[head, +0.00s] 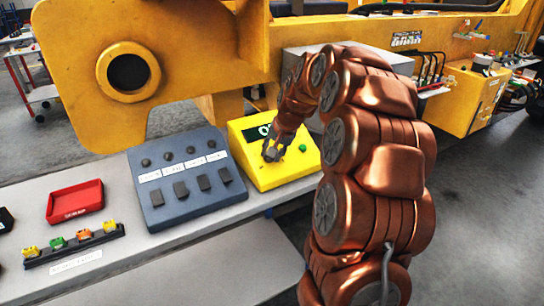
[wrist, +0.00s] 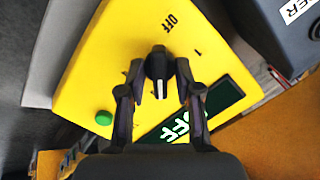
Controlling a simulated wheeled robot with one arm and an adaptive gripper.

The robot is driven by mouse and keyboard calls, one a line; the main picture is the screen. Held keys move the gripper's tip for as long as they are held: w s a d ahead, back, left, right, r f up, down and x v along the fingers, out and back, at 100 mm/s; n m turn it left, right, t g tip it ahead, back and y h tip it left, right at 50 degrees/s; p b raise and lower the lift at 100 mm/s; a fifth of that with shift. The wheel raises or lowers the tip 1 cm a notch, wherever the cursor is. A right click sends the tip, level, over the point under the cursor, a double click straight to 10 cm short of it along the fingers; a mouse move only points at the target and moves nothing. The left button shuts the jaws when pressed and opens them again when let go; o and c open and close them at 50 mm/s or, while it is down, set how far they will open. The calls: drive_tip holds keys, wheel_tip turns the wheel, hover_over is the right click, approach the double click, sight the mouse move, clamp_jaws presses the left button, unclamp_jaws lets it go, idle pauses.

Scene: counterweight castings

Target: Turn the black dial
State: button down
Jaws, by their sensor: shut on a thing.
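The black dial (wrist: 157,64) is on the sloped face of a yellow box (head: 285,172). It has a white pointer line, and the word OFF and a short mark are printed near it in the wrist view. My gripper (wrist: 157,80) is shut on the dial, with one finger on each side. In the head view my gripper (head: 271,152) covers the dial. A green button (wrist: 103,117) and a dark display (wrist: 225,98) with green letters are on the same box; the display is partly hidden by my gripper.
A blue-grey panel (head: 155,205) with knobs and switches stands left of the yellow box. A red tray (head: 75,201) and a rack (head: 72,247) of small coloured parts lie further left on the grey bench. A large yellow casting (head: 190,60) rises behind.

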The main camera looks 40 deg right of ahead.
drive_tip(key=shift+d+r+m, duration=0.1)
drive_tip(key=shift+m, duration=1.1)
drive_tip(key=c, duration=1.2)
unclamp_jaws()
drive_tip(key=shift+o, duration=0.2)
drive_tip(key=v, duration=1.2)
drive_tip(key=shift+s, duration=0.15)
